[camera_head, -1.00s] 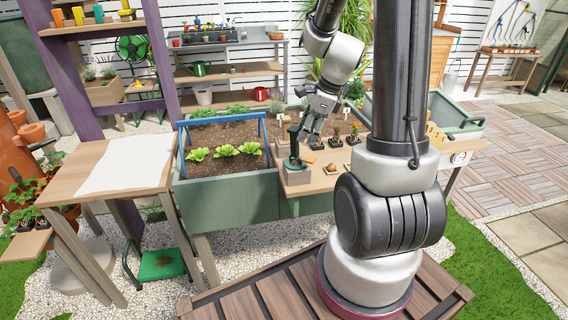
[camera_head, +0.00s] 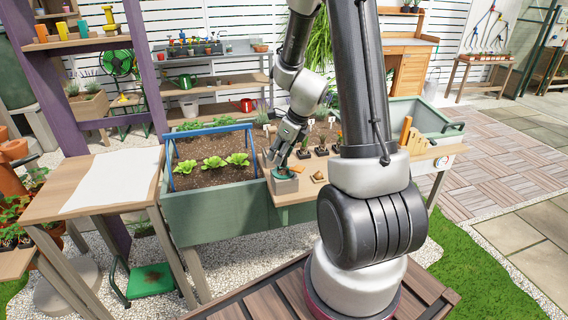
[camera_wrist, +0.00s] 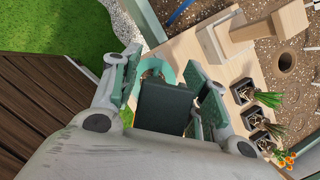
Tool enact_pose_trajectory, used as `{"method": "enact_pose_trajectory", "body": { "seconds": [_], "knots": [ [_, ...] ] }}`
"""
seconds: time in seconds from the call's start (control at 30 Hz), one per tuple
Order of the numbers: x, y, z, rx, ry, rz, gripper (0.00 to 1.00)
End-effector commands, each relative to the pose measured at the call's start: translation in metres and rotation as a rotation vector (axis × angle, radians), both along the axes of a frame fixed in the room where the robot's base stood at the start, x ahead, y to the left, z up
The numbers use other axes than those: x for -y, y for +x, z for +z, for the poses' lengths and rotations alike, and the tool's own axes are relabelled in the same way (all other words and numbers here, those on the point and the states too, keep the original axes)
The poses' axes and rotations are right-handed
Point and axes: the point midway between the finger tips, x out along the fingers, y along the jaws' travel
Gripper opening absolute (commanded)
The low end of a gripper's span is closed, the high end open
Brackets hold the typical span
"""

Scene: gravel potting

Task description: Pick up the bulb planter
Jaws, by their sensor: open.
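The bulb planter (camera_head: 283,173) sits on a grey block on the wooden ledge of the green planting bed; mostly its teal lower part shows below my gripper. My gripper (camera_head: 277,157) is right at its top, pointing down. In the wrist view my gripper (camera_wrist: 163,92) is open, with a finger on each side of the planter's dark handle (camera_wrist: 163,107). The teal curved part shows just beyond the handle. I cannot tell whether either finger touches the handle.
Several small potted seedlings (camera_wrist: 256,117) stand beside the gripper along the ledge (camera_wrist: 185,50). A pale wooden block-shaped thing (camera_wrist: 222,40) lies close by. A blue frame (camera_head: 212,131) arches over lettuces on the left. A table with a white sheet (camera_head: 113,181) stands farther left.

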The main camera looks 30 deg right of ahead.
Motion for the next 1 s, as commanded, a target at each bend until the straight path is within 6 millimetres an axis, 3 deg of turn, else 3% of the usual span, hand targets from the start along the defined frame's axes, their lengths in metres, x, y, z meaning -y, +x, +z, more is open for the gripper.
{"method": "enact_pose_trajectory", "body": {
  "seconds": [0.27,0.53,0.83,1.0],
  "knots": [
    [-0.001,0.002,-0.006,0.001,-0.001,0.001,0.45],
    [-0.001,0.002,-0.006,0.001,-0.001,0.001,0.00],
    [-0.001,0.003,-0.004,0.002,-0.002,0.002,0.00],
    [-0.001,0.003,0.019,0.007,-0.004,0.005,0.00]
  ]
}}
